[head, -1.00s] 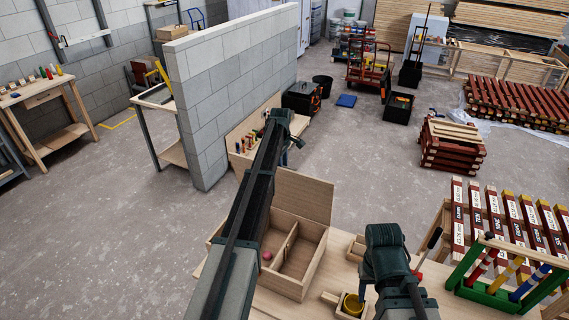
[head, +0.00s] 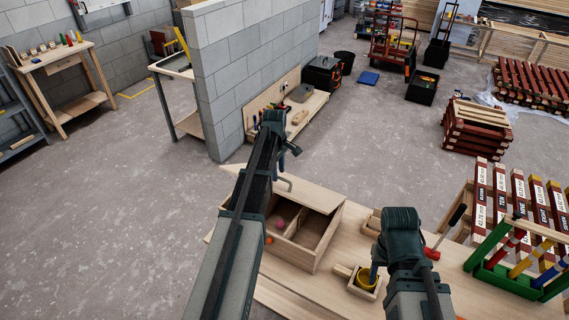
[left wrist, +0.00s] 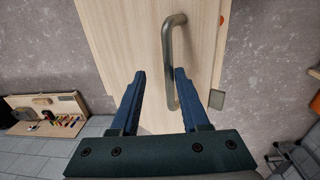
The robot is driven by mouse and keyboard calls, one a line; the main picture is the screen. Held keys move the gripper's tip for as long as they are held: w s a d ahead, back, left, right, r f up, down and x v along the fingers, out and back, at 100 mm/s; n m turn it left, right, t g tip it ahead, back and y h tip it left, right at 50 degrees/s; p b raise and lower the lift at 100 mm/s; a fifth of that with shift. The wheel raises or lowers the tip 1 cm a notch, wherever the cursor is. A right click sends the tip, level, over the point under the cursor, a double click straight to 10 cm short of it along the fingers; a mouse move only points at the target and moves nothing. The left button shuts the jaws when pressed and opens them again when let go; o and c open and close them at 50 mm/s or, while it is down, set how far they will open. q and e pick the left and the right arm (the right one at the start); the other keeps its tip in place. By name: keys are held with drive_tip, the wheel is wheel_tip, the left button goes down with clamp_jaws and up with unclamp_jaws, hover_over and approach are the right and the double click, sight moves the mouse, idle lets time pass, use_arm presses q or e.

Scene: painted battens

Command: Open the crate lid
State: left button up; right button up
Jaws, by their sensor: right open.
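The wooden crate (head: 322,246) stands on the table, with a divider and a pink and an orange ball inside. Its interior shows, so the pale lid (head: 312,193) does not cover all of it; the lid's exact tilt is hard to tell. The lid's grey handle (head: 284,183) is partly hidden by my left arm. In the left wrist view the handle (left wrist: 169,60) runs between the open blue fingers of my left gripper (left wrist: 160,72), nearer the right finger; contact cannot be told. My right gripper (head: 374,274) is open beside a yellow cup (head: 366,281).
A green rack (head: 512,284) with coloured-handled tools and painted battens stands at the right. A block wall (head: 240,70) rises behind the crate. The floor at left is clear.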

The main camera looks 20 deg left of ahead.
use_arm(q)
drive_tip(key=s+f+b, duration=0.5)
drive_tip(key=f, duration=0.1)
drive_tip(key=shift+s+a+f, duration=0.2)
drive_tip(key=shift+s, duration=0.05)
idle(0.3)
